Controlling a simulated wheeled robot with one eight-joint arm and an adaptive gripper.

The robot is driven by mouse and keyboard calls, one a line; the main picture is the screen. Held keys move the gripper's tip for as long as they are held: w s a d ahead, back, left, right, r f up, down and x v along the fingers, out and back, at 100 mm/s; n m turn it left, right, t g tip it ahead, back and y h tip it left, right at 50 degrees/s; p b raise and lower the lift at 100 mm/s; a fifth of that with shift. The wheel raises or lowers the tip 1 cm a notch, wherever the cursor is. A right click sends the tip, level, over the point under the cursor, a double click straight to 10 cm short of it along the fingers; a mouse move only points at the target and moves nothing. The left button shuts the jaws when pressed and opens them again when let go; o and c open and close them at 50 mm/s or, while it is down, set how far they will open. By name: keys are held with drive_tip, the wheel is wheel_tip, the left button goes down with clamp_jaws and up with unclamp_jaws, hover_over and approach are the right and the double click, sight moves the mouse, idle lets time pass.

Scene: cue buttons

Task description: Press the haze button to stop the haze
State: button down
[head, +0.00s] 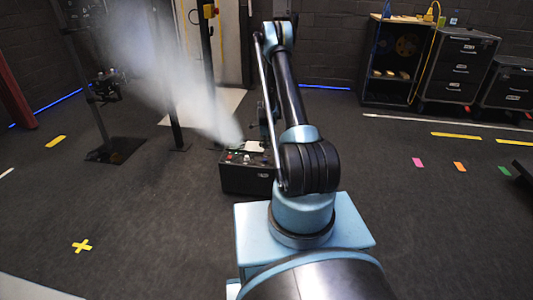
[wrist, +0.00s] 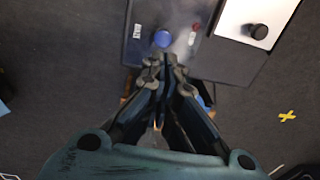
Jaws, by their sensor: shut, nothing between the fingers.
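A black box (head: 245,182) stands on the floor beside my arm in the head view, with small coloured controls on top. A plume of white haze (head: 200,100) rises from it to the upper left. In the wrist view the top of the box (wrist: 220,66) carries a round blue button (wrist: 162,38), a small red control (wrist: 195,27) and a white plate with a black knob (wrist: 258,31). My gripper (wrist: 169,58) is shut and empty, its tips just below the blue button in the picture; contact cannot be told. I cannot read which control is the haze button.
Dark stands (head: 177,100) rise behind and left of the box. Black cases (head: 457,62) and an open cabinet (head: 388,62) stand at the back right. Coloured tape marks lie on the floor, including a yellow cross (head: 82,246).

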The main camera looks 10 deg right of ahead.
drive_tip(key=shift+r, duration=1.55)
drive_tip(key=s+r+n, duration=0.2)
drive_tip(key=s+r, duration=0.2)
drive_tip(key=r, duration=0.6)
drive_tip(key=s+r+n, duration=0.3)
drive_tip(key=r, duration=0.7)
drive_tip(key=s+r+n, duration=0.5)
drive_tip(key=s+r, duration=0.8)
drive_tip(key=s+r+n+t, duration=0.1)
drive_tip(key=s+r+n, duration=0.2)
drive_tip(key=s, duration=0.7)
drive_tip(key=s+r+n, duration=0.3)
drive_tip(key=s, duration=0.6)
drive_tip(key=s+f+n, duration=0.3)
drive_tip(key=s, duration=0.5)
drive_tip(key=s+f+n, duration=0.2)
drive_tip(key=s+f, duration=0.1)
drive_tip(key=s, duration=0.6)
drive_tip(key=shift+a+f+n+t, duration=0.15)
drive_tip(key=shift+a+n+t, duration=0.25)
